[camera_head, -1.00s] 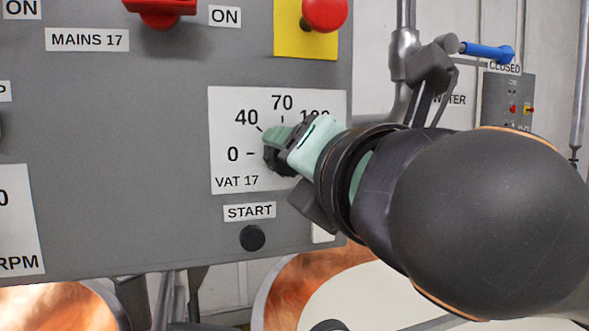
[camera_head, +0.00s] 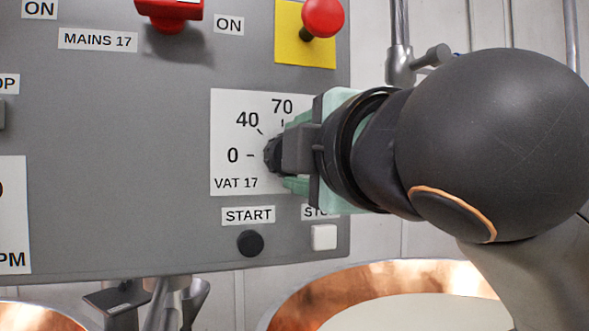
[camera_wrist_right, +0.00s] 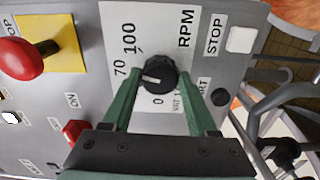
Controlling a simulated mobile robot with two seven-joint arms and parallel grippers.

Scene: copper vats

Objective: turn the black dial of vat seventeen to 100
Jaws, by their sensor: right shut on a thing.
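The black dial (camera_head: 271,154) of vat seventeen sits on a white scale plate (camera_head: 225,120) marked VAT 17. My right gripper (camera_wrist_right: 158,76) is shut on the dial (camera_wrist_right: 158,70), one green finger on each side. In the right wrist view the dial's white mark points left, near 70 or a little on the 40 side; I cannot read it exactly. The 100 is clear in that view, and a finger hides the 40. In the head view my gripper hides the 100 and much of the dial. My left gripper is not in view.
Below the plate are a black START button (camera_head: 250,243) and a white STOP button (camera_head: 323,237), close under my right gripper. Above are a red emergency knob (camera_head: 322,17) on yellow and a red mains switch (camera_head: 170,10). A copper vat (camera_head: 300,290) stands below the panel.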

